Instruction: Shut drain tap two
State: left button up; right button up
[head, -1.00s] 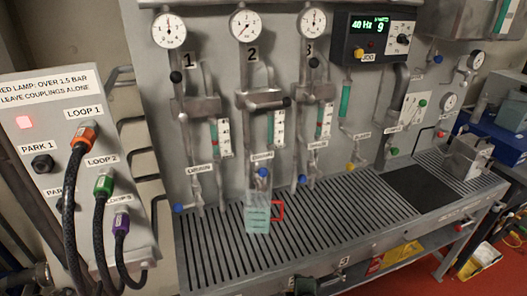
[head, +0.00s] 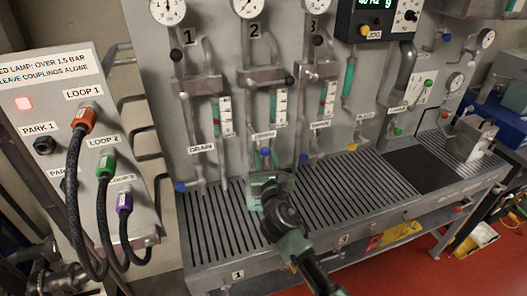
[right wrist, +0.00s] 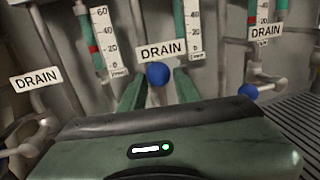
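Drain tap two's blue knob (head: 265,152) is below the middle DRAIN label, under gauge 2. It also shows in the right wrist view (right wrist: 157,74), facing the camera. My right gripper (head: 266,174) is just below and in front of it in the head view. In the right wrist view its two green fingers (right wrist: 158,90) are open, one on each side of the knob, with gaps visible. I cannot tell how deep the knob sits between them. The tap's stem is mostly hidden.
Blue knobs of drain one (head: 180,187) and drain three (head: 304,159) stand on either side. The slotted bench (head: 345,190) lies below. The loop panel (head: 62,100) with a lit red lamp and thick hoses is at left.

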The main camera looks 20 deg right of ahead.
jog(key=w, duration=0.2)
jog(key=w+b, duration=0.1)
jog(key=shift+w+d+f, duration=0.2)
jog(key=shift+w+d, duration=0.05)
jog(key=shift+w, duration=0.05)
jog(key=shift+w+r, duration=0.1)
jog(key=shift+w, duration=0.05)
grip_shut()
jog(key=shift+d, duration=0.1)
dwell(1.0)
